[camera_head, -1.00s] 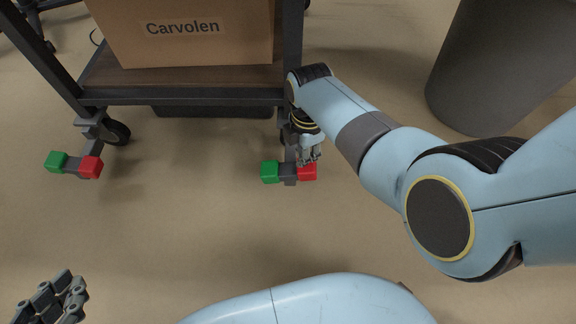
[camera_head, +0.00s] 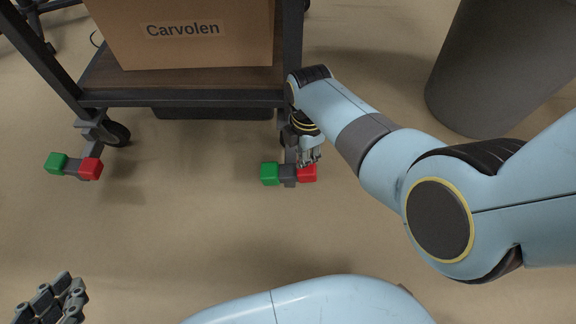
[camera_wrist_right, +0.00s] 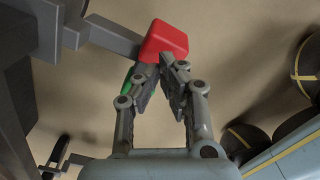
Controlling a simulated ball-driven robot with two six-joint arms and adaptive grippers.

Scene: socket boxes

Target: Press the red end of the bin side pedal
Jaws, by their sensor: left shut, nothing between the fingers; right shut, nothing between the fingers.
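The pedal at the cart's right leg, on the bin's side, has a green end (camera_head: 270,174), a dark middle (camera_head: 288,175) and a red end (camera_head: 307,173). My right gripper (camera_head: 309,161) is shut and empty, its fingertips at the red end's upper edge. In the right wrist view the shut fingertips (camera_wrist_right: 161,62) meet at the near edge of the red block (camera_wrist_right: 166,38); whether they press on it I cannot tell. A bit of green shows behind the fingers. My left gripper (camera_head: 56,300) is at the lower left, shut and empty, away from both pedals.
A second pedal (camera_head: 73,166), green and red, sits at the cart's left wheel. The cart (camera_head: 180,97) carries a cardboard box (camera_head: 190,45) marked Carvolen. A dark grey bin (camera_head: 495,70) stands at the right. The floor between the pedals is clear.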

